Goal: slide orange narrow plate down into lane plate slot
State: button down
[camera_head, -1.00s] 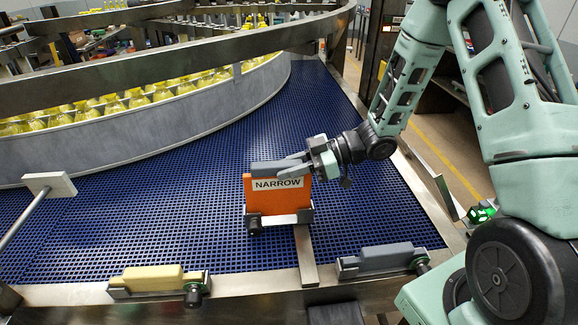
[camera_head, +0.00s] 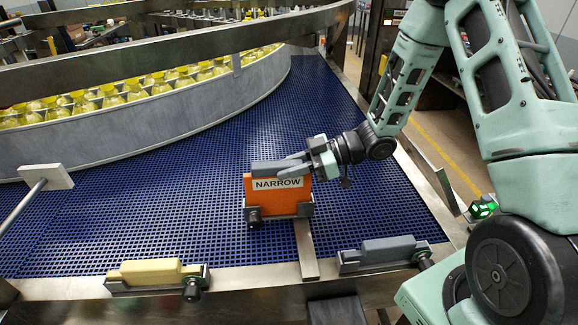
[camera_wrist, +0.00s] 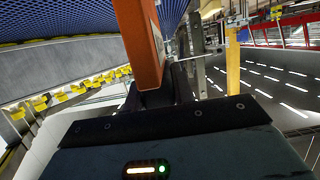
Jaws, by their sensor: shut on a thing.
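The orange narrow plate (camera_head: 277,197), with a white "NARROW" label, stands upright over the conveyor in the head view. My gripper (camera_head: 280,167) is shut on its top edge, its fingers lying along the top from the right. The plate's lower edge sits in the metal lane plate slot (camera_head: 284,212), a bracket with a dark knob, and the bracket's front hides that edge. I cannot tell whether it is fully seated. The wrist view shows the orange plate (camera_wrist: 142,45) edge-on between my dark fingers; the slot cannot be made out there.
A metal bar (camera_head: 306,250) runs from the slot to the front rail. A yellow block (camera_head: 152,272) and a grey block (camera_head: 388,251) sit in holders on that rail. A curved metal guide with yellow bottles (camera_head: 110,97) is behind. The blue belt around the plate is clear.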

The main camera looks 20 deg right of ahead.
jog(key=c, duration=1.1)
grip_release()
jog(key=b+v, duration=0.4)
jog(key=v, duration=1.3)
jog(key=shift+d+f, duration=0.1)
jog(key=shift+d, duration=0.2)
